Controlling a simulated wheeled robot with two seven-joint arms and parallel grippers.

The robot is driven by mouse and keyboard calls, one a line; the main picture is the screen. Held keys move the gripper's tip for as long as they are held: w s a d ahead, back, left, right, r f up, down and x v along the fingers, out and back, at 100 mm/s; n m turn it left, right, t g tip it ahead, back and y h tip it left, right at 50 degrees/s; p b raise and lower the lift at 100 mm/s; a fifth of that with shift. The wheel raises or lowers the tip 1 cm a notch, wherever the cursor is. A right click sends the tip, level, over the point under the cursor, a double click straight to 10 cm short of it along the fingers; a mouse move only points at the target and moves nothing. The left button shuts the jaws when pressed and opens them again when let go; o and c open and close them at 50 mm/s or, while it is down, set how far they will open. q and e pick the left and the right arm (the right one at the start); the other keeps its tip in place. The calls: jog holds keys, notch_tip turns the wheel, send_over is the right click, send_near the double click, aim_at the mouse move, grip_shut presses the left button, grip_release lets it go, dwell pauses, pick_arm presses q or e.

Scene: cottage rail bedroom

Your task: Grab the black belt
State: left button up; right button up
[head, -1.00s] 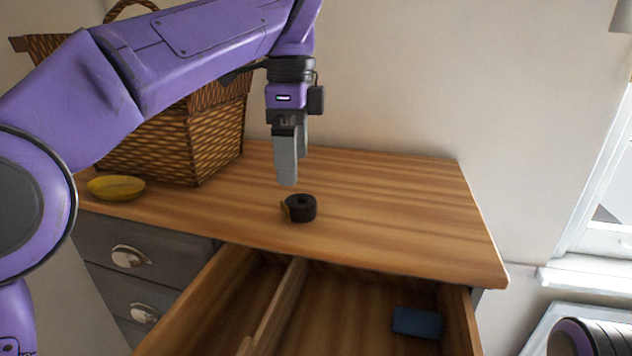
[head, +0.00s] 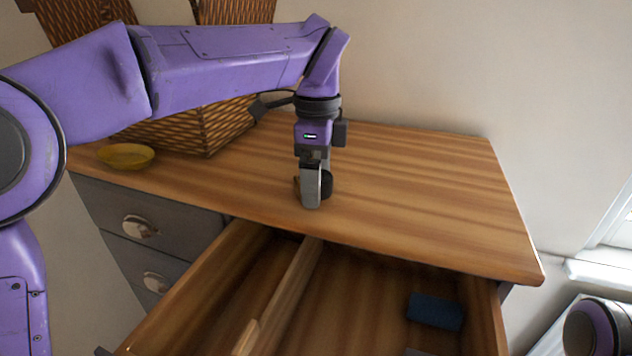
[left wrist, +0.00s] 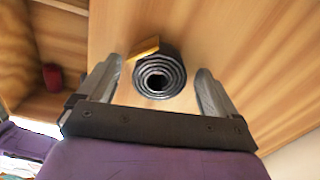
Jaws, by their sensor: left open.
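The black belt (left wrist: 170,62) is a coiled roll with a gold buckle at one side. In the left wrist view it lies on the wooden dresser top (head: 430,200) between the two fingers of my left gripper (left wrist: 160,95). The fingers are open, with gaps on both sides of the coil. In the head view my left gripper (head: 314,190) points straight down over the belt (head: 327,184), and the fingers hide much of it. My right gripper is not in view.
An open drawer (head: 225,270) with a divider sits below the dresser edge and holds a blue item (head: 435,311). A woven basket (head: 185,130) and a yellow bowl (head: 126,156) stand at the left. The dresser top right of the belt is clear.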

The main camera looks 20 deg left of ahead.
pick_arm(q)
jog(key=shift+s, duration=0.15)
jog(key=shift+r, duration=0.1)
jog(key=shift+c, duration=1.2)
jog(key=c, duration=1.1)
